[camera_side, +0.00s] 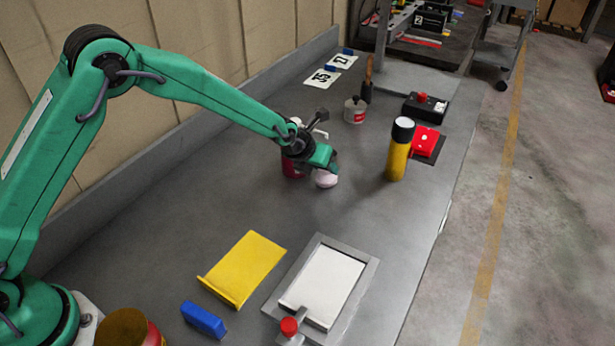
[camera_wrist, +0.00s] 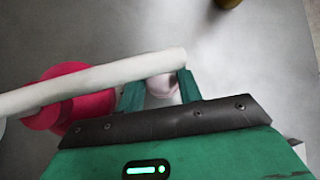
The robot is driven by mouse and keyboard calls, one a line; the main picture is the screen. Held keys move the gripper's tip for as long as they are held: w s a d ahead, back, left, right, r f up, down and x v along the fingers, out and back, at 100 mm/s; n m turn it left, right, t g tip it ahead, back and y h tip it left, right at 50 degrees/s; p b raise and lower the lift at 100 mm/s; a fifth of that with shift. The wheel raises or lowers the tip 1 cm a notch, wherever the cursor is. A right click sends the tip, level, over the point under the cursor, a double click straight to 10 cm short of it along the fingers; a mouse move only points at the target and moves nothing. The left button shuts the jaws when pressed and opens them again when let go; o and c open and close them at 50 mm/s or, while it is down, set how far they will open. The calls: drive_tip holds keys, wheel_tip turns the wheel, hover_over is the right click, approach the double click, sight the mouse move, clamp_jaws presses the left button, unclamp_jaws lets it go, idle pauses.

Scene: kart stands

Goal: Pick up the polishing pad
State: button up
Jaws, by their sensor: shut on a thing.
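The polishing pad, a small pale pink-white rounded thing (camera_side: 326,180), is at the tip of my gripper (camera_side: 327,168) in the side view, low over the grey bench. My gripper's jaws are shut on it. In the wrist view the pad (camera_wrist: 162,88) shows between the two green fingers of my gripper (camera_wrist: 161,86). A white rod-like thing crosses in front and hides part of the pad. I cannot tell whether the pad touches the bench.
A dark red can-like thing (camera_side: 292,166) stands right behind my gripper. A white-topped tin (camera_side: 355,110) is farther back. A yellow tray (camera_side: 244,268) and a grey-framed plate (camera_side: 325,285) lie in front.

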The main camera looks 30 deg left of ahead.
wheel_tip(320, 180, up, 3)
drive_tip(key=shift+s+r, duration=0.1)
drive_tip(key=shift+s, duration=0.05)
clamp_jaws()
drive_tip(key=s+a, duration=0.1)
drive_tip(key=s, duration=0.4)
drive_tip(key=s+a, duration=0.2)
drive_tip(key=s, duration=0.4)
drive_tip(key=s+a, duration=0.2)
drive_tip(key=s, duration=0.4)
drive_tip(key=shift+a, duration=0.25)
drive_tip(key=o, duration=0.7)
unclamp_jaws()
drive_tip(key=shift+c, duration=0.2)
drive_tip(key=c, duration=0.4)
